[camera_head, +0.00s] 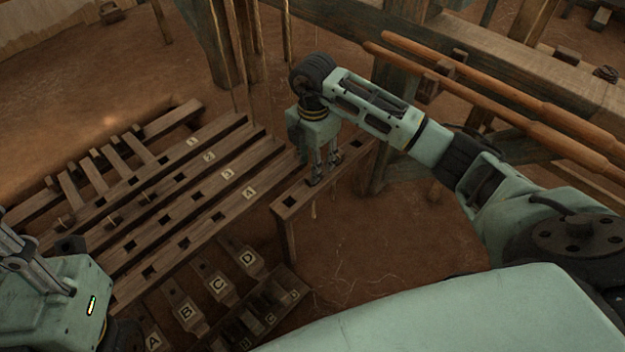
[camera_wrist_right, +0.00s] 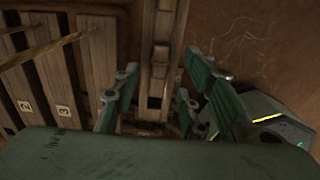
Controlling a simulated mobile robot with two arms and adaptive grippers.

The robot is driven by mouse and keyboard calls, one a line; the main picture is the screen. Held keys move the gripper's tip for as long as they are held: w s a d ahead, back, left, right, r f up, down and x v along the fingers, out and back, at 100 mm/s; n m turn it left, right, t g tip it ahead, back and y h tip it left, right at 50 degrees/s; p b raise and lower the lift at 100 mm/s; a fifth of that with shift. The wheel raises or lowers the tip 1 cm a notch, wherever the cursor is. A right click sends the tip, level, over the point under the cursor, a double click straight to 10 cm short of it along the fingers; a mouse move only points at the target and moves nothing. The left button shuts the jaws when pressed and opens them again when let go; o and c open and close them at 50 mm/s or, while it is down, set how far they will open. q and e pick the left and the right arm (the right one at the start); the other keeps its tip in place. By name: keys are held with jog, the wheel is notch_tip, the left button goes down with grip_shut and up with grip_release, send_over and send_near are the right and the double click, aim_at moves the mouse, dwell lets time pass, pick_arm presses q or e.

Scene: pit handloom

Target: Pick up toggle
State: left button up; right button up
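A short wooden rail (camera_head: 288,207) with square holes stands in the middle of the head view. My right gripper (camera_head: 322,181) points down at this rail, its fingertips close to the top. In the right wrist view, my right gripper (camera_wrist_right: 160,78) is open, with fingers on both sides of the rail (camera_wrist_right: 159,22). A small lighter wooden piece (camera_wrist_right: 160,57), possibly the toggle, sits on the rail between the fingers. I cannot tell whether they touch it. My left gripper (camera_head: 18,248) is at the left edge, partly cut off, apart from the rail.
Long slotted beams (camera_head: 225,180) marked with numbers lie left of the rail. Lettered wooden pedals (camera_head: 218,286) are below them. Two long orange-brown poles (camera_head: 490,90) and a thick beam (camera_head: 480,45) run behind my right arm. Bare earth floor (camera_head: 345,250) lies right of the rail.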

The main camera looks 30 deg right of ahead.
jog(key=f, duration=0.1)
jog(key=f+b, duration=0.1)
jog(key=f, duration=0.1)
jog(key=f+b, duration=0.1)
jog(key=shift+w+d+f, duration=0.1)
jog(key=shift+d+f, duration=0.2)
jog(key=shift+c, duration=0.4)
grip_shut()
